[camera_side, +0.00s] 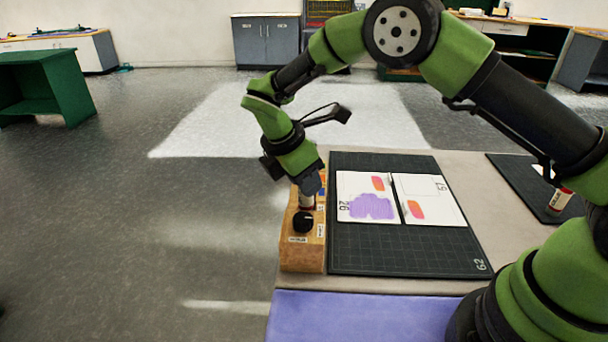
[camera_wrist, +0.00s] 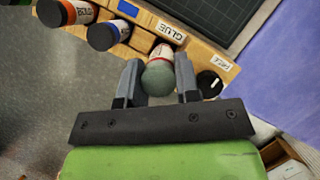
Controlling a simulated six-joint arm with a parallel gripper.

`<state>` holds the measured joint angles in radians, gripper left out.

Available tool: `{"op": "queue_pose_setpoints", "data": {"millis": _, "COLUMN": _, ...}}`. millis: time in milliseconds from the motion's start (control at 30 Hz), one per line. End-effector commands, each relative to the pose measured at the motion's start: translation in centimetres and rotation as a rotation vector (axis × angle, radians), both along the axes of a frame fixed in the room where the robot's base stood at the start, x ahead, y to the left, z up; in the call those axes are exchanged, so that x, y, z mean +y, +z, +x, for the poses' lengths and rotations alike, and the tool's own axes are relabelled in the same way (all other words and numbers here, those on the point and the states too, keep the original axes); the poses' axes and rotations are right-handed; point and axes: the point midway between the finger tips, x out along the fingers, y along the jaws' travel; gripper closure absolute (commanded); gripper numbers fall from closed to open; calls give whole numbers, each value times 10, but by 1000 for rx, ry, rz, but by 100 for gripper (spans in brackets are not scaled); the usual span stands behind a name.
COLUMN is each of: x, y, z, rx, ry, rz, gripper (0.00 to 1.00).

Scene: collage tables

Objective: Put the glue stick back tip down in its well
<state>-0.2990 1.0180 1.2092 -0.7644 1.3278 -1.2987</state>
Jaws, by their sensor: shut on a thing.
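The glue stick (camera_wrist: 161,52) is white with a red band and a rounded grey-green end that faces the wrist camera. My gripper (camera_wrist: 157,84) is shut on it, one finger on each side. The wooden block (camera_side: 291,256) stands at the left of the mat, and its GLUE label (camera_wrist: 170,31) lies just beyond the stick in the wrist view. In the side view the stick (camera_side: 307,201) looks upright under my gripper (camera_side: 309,186), at the block. Its lower end and the well are hidden, so I cannot tell how deep it sits.
A black-topped piece (camera_wrist: 209,83) stands in the block close beside the right finger. A red-banded BOLD marker (camera_wrist: 66,12) and a blue-banded marker (camera_wrist: 108,35) stand to the left. The dark mat (camera_side: 400,254) holds two cards (camera_side: 429,186). Another labelled tube (camera_side: 560,200) stands far right.

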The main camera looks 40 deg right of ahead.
Motion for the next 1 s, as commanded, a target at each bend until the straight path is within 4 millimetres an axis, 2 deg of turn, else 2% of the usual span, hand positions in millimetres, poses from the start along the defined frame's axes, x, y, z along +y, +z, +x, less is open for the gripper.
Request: {"op": "queue_pose_setpoints", "data": {"millis": 1000, "x": 0, "y": -16, "z": 0, "rx": 0, "ry": 0, "rz": 0, "gripper": 91}}
